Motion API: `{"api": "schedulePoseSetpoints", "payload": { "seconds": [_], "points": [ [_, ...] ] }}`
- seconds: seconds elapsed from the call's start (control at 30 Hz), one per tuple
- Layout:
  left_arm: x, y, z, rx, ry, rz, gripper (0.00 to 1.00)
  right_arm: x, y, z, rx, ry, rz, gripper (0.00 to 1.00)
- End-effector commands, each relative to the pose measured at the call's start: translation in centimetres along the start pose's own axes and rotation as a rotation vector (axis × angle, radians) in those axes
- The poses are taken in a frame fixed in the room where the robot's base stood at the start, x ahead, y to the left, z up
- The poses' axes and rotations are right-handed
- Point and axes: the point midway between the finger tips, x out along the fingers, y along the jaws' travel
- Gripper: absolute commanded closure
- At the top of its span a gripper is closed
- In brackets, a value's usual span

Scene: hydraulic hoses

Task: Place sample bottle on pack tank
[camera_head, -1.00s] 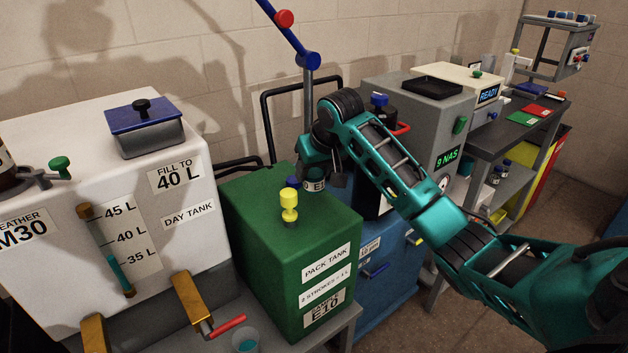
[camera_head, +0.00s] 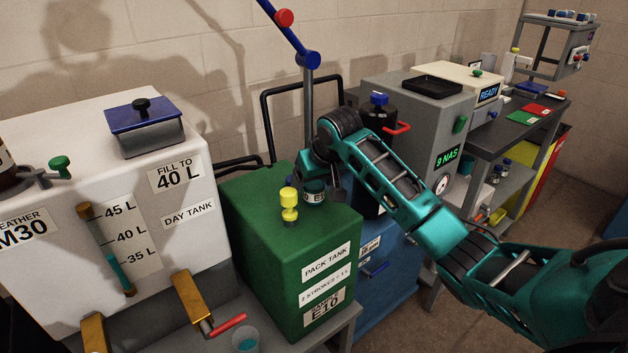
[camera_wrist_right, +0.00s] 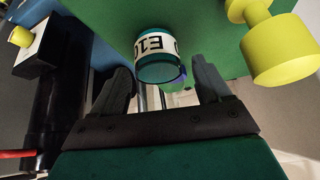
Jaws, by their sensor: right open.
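The sample bottle (camera_head: 314,191) stands on the top of the green pack tank (camera_head: 262,225), with its label partly visible. It also shows in the right wrist view (camera_wrist_right: 158,58), with "E10" on its label. My right gripper (camera_head: 325,185) is just beside the bottle at the tank's back right. In the right wrist view the gripper (camera_wrist_right: 163,85) has its fingers spread, with the bottle ahead of and between them; I see no finger pressed on it. My left gripper is not in view.
A yellow knobbed fitting (camera_head: 289,205) stands on the tank close to the bottle. The white day tank (camera_head: 185,215) is at left. A black canister with a red handle (camera_head: 378,125) stands behind my right arm. The tank's front top is clear.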

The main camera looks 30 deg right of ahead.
Motion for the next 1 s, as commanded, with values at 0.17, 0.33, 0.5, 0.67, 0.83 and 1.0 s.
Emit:
{"api": "schedulePoseSetpoints", "payload": {
  "seconds": [0.17, 0.33, 0.5, 0.67, 0.83, 1.0],
  "points": [
    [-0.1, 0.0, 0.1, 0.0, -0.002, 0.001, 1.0, -0.4, 0.0, -0.2, 0.0, 0.002, 0.0, 0.23],
    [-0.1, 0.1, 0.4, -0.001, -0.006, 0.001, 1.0, -2.9, 0.0, -0.2, -0.002, 0.006, 0.001, 0.23],
    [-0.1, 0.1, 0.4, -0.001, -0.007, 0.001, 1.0, -6.7, 0.0, -0.3, -0.001, 0.006, 0.001, 0.23],
    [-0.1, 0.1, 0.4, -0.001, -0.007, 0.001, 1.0, -9.8, 0.0, -0.2, -0.001, 0.005, 0.001, 0.23],
    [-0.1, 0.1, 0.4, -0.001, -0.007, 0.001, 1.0, -11.7, 0.0, -0.2, 0.0, 0.002, 0.0, 0.23],
    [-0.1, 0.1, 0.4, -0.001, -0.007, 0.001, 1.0, -12.3, 0.0, -0.1, 0.001, 0.001, 0.0, 0.23]
  ]
}}
